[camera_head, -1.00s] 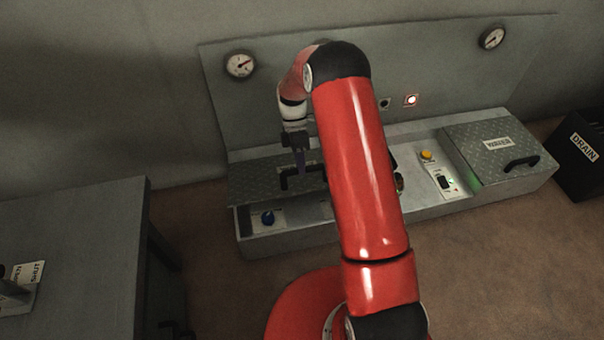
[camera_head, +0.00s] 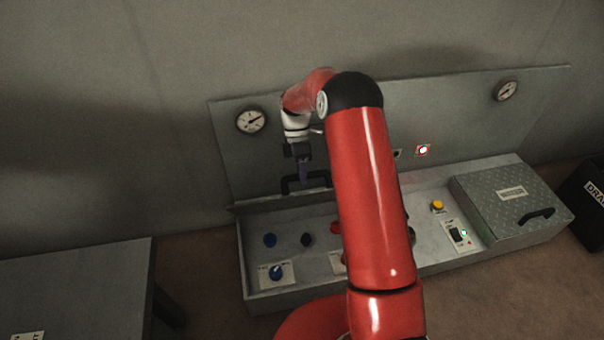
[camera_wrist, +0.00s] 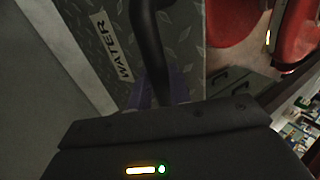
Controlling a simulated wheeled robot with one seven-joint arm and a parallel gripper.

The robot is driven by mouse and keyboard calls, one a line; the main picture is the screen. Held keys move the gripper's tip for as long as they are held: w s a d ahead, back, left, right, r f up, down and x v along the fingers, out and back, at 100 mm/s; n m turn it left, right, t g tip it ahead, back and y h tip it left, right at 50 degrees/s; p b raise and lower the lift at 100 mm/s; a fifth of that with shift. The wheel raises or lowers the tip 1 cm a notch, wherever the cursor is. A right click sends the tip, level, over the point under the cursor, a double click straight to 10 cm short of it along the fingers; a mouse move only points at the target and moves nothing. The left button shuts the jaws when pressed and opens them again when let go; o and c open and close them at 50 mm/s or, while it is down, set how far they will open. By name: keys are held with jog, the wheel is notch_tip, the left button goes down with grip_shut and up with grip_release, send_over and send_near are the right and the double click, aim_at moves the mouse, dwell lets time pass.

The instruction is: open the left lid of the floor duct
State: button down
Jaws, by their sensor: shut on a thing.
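The left lid is a diamond-plate panel with a WATER label, filling the upper left of the wrist view (camera_wrist: 187,48). In the head view it shows nearly edge-on as a thin strip (camera_head: 250,207), tilted up with the left compartment below uncovered. Its black handle (camera_head: 291,185) also crosses the wrist view (camera_wrist: 148,45). My gripper (camera_head: 305,182) is shut on this handle; its purple fingers (camera_wrist: 160,92) are around the bar.
The right lid (camera_head: 480,195) is closed flat. Between the compartments are a yellow button (camera_head: 437,205) and a switch panel (camera_head: 457,236). A back panel (camera_head: 450,115) with gauges stands behind. A grey table (camera_head: 70,280) is at left, a dark bin (camera_head: 590,205) at right.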

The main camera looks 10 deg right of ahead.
jog(key=shift+f, duration=0.4)
jog(key=c, duration=1.4)
grip_release()
jog(key=shift+f, duration=0.1)
jog(key=shift+o, duration=0.5)
jog(key=shift+w+r, duration=0.1)
jog(key=shift+r, duration=0.2)
jog(key=v, duration=0.7)
jog(key=shift+w+r, duration=0.15)
jog(key=shift+r, duration=0.05)
